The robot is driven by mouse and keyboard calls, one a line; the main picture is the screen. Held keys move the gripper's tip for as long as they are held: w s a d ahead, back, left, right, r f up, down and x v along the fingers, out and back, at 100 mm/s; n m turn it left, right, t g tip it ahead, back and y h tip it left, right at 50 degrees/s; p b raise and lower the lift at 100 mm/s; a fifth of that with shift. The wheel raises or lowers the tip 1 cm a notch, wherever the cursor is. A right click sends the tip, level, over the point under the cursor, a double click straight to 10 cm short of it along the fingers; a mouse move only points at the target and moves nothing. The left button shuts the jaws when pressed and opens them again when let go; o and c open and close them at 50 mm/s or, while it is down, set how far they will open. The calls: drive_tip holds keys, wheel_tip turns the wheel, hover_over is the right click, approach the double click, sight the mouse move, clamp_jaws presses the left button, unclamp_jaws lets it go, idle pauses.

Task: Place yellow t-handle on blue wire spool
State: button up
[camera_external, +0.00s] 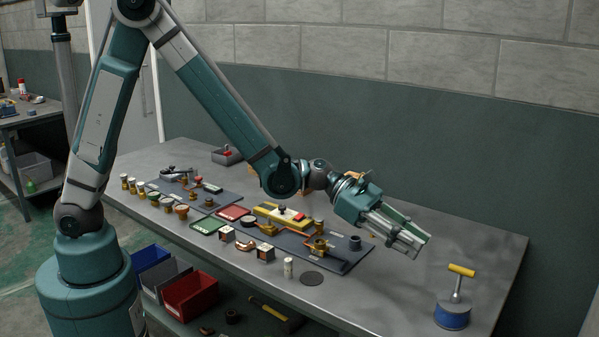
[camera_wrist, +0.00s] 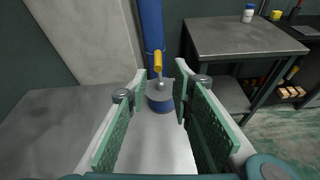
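The yellow t-handle (camera_external: 461,270) stands upright on the blue wire spool (camera_external: 453,316), its grey stem rising from the spool's grey top. The spool sits near the right front part of the table. In the wrist view, the yellow t-handle (camera_wrist: 158,61) and the blue wire spool (camera_wrist: 160,99) appear ahead, between my fingers. My gripper (camera_external: 412,237) is in the air, up and to the left of the t-handle, apart from it. In the wrist view my gripper (camera_wrist: 160,80) has its fingers spread, with nothing held. Where the stem meets the spool is too small to tell.
The grey table (camera_external: 440,240) is clear around the spool. A dark mat (camera_external: 345,265) with copper fittings lies left of my gripper. Red (camera_external: 190,296) and blue bins sit below.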

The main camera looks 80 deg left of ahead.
drive_tip(key=s+a+r+m+g+y, duration=0.1)
drive_tip(key=s+a+r+m, duration=0.25)
drive_tip(key=s, duration=0.35)
drive_tip(key=s+a+r+m+y, duration=0.2)
drive_tip(key=s+m, duration=0.3)
drive_tip(key=s, duration=0.2)
drive_tip(key=s+a+r+m+g+y, duration=0.1)
drive_tip(key=s+a+r+m, duration=0.2)
drive_tip(key=s, duration=0.4)
drive_tip(key=s+a+f+m+y, duration=0.1)
drive_tip(key=s+a+m, duration=0.3)
drive_tip(key=s, duration=0.4)
drive_tip(key=s+a+m+y, duration=0.3)
drive_tip(key=s+a+m, duration=0.1)
drive_tip(key=s, duration=0.4)
drive_tip(key=s+a+f+m+g+y, duration=0.1)
drive_tip(key=s+a+m, duration=0.4)
drive_tip(key=s, duration=0.3)
drive_tip(key=shift+s+f+m+y, duration=0.2)
drive_tip(key=shift+f+m+y, duration=0.2)
drive_tip(key=shift+m, duration=0.25)
